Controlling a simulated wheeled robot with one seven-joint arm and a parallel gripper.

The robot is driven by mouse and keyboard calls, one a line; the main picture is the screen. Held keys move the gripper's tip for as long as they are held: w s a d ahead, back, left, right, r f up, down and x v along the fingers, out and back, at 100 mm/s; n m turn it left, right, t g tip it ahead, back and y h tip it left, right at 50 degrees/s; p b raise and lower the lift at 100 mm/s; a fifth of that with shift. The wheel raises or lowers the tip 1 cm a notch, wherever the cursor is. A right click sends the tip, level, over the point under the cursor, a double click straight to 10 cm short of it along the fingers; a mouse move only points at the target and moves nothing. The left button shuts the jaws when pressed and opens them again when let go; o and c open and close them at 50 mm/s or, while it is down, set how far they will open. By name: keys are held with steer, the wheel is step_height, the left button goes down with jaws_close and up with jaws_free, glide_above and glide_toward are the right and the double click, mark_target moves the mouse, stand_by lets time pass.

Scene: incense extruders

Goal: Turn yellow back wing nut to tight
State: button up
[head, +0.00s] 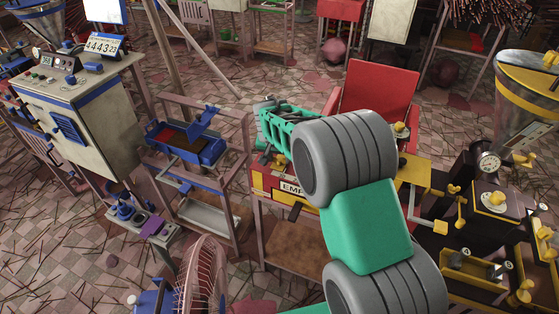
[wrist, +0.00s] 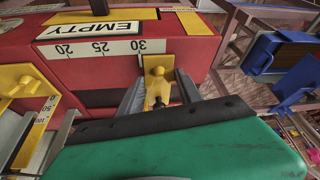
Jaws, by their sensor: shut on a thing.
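In the wrist view, a yellow wing nut (wrist: 159,92) sits at the end of a red box, just right of the 30 mark. My gripper (wrist: 158,98) has one grey finger on each side of the nut and is shut on it. Behind the nut is a yellow plate (wrist: 157,64) with a small hole. The red box (wrist: 190,38) carries an EMPTY label and a scale. In the head view the red and yellow box (head: 268,196) shows below my wrist. My arm covers part of the box there, and the nut and fingertips cannot be made out.
Another yellow part (wrist: 22,80) with a marked scale is at the left of the wrist view. A blue tool on a stand (head: 190,145) is left of the box. A red chair-like panel (head: 375,95) is behind, and a dark machine with yellow knobs (head: 490,200) is at right.

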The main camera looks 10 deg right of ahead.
steer(key=shift+m+h+b, duration=0.35)
steer(key=shift+m+h, duration=0.05)
steer(key=shift+m, duration=0.6)
steer(key=o, duration=1.4)
steer(key=shift+g, duration=0.3)
steer(key=b+v, duration=0.1)
steer(key=v, duration=0.6)
steer(key=shift+s+a+r, duration=0.15)
steer(key=shift+r, duration=0.2)
